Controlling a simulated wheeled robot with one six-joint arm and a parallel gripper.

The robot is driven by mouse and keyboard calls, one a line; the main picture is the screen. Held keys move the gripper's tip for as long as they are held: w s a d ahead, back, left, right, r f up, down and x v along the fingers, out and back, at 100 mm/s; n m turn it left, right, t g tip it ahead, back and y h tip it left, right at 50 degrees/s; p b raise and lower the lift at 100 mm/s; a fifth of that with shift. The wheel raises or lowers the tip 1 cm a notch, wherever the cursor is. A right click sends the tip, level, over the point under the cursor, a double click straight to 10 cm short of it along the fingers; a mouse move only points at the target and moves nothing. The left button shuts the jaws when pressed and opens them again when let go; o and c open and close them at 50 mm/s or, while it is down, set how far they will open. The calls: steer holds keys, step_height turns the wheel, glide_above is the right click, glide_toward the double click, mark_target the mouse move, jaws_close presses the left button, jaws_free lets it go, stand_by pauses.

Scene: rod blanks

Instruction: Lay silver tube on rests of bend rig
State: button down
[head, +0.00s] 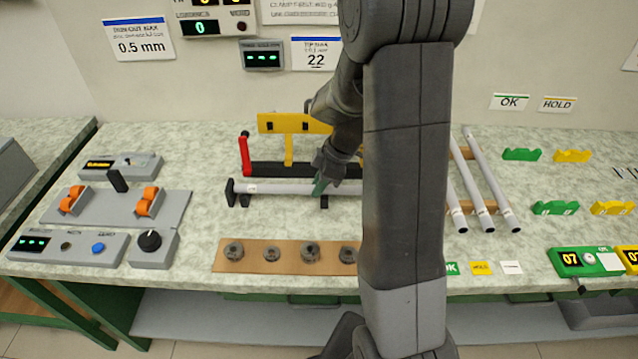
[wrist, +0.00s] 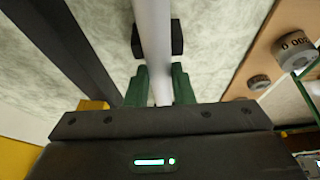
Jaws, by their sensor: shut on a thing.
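A silver tube (head: 280,188) lies level, left to right, in front of a black bar (head: 285,169) with a red lever (head: 245,155) and a yellow frame (head: 290,123). My gripper (head: 320,186) is shut on the tube, green fingers on either side; the wrist view shows the tube (wrist: 153,40) between the fingers (wrist: 160,88). Black blocks stand at the tube's left end (head: 231,192) and under it near my gripper (head: 324,201). One block (wrist: 177,37) shows beneath the tube in the wrist view. I cannot tell whether the tube touches the blocks. My arm hides the tube's right end.
Several pale tubes (head: 492,180) lie on a wooden rack at right. A brown board (head: 222,256) with round grey weights lies in front. A grey plate (head: 110,207) with orange rollers stands at left. Green (head: 522,154) and yellow (head: 572,155) holders stand far right.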

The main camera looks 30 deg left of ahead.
steer(key=shift+f, duration=0.1)
steer(key=shift+f+b, duration=0.25)
steer(key=shift+b, duration=0.05)
steer(key=c, duration=1.3)
jaws_free()
steer(key=shift+r, duration=0.1)
steer(key=shift+o, duration=0.2)
steer(key=shift+r+p, duration=0.25)
steer(key=shift+p, duration=0.1)
steer(key=v, duration=1.2)
steer(key=shift+f, duration=0.1)
